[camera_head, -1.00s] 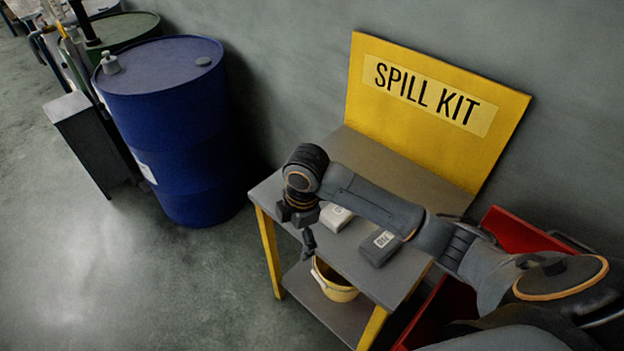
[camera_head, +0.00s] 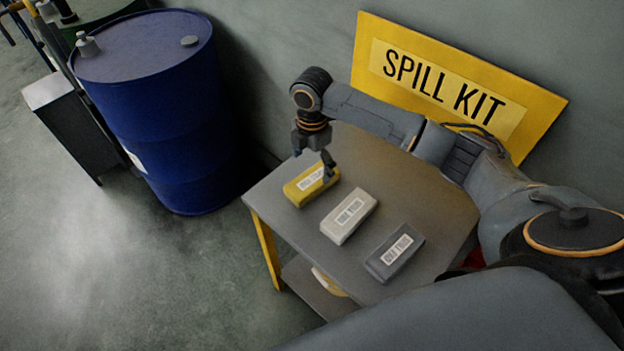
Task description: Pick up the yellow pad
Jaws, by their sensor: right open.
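The yellow pad (camera_head: 309,187) lies on the grey table top near its left edge, with a white label on its upper face. My right gripper (camera_head: 325,165) is just above the pad's far right end, pointing down. It is open, with one finger clearly visible; whether it touches the pad I cannot tell. My left gripper is not in view.
A white pad (camera_head: 349,215) and a dark grey pad (camera_head: 394,252) lie in a row on the table (camera_head: 440,205). A yellow spill kit sign (camera_head: 535,100) stands behind. A blue drum (camera_head: 165,120) stands to the left. A bucket (camera_head: 328,283) sits on the lower shelf.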

